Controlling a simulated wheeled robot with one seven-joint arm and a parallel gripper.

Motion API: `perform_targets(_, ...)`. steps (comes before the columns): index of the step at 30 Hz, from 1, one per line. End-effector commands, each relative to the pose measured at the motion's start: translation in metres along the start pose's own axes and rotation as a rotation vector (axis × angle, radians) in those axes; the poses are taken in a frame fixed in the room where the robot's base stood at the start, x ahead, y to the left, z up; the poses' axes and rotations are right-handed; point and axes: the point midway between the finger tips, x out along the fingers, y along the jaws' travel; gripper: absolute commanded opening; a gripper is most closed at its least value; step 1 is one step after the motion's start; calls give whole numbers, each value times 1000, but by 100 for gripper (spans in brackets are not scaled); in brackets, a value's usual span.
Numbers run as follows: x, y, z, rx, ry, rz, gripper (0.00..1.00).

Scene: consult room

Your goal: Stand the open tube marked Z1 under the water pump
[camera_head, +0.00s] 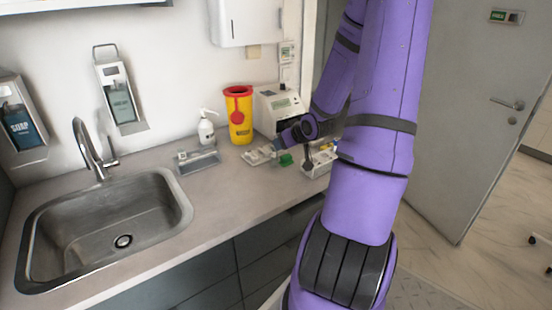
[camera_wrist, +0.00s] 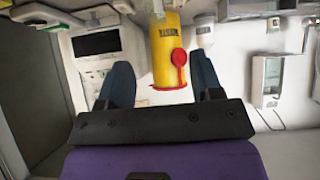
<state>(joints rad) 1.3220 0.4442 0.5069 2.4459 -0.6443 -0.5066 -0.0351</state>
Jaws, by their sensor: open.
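My gripper (camera_head: 281,143) is over the back of the counter, in front of a white device with a small screen (camera_head: 279,105). In the wrist view my gripper's two blue fingers (camera_wrist: 162,72) stand wide apart with nothing held between them. I cannot tell whether the white device is the water pump; it also shows at the left of the wrist view (camera_wrist: 97,50). No Z1 mark is readable in either view. A small pale upright thing (camera_wrist: 158,9) shows at the wrist view's top edge, too cut off to identify. A small green object (camera_head: 286,160) lies below my gripper.
A yellow waste bin with a red lid (camera_head: 241,118) stands left of the device, beyond my fingers. A white rack (camera_head: 318,163) is partly behind my arm. A grey tray (camera_head: 199,162), a pump bottle (camera_head: 206,128) and a sink (camera_head: 105,235) are leftward. The front counter is clear.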

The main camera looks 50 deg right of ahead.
Motion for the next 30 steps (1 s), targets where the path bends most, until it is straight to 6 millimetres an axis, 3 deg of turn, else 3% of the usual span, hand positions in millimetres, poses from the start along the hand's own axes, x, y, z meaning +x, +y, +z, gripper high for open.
perform_targets(7,11,10,7,36,52,-15,60)
perform_targets(15,47,9,6,36,50,-15,60)
perform_targets(23,64,8,6,35,49,-13,60)
perform_targets(30,93,2,8,36,48,-15,60)
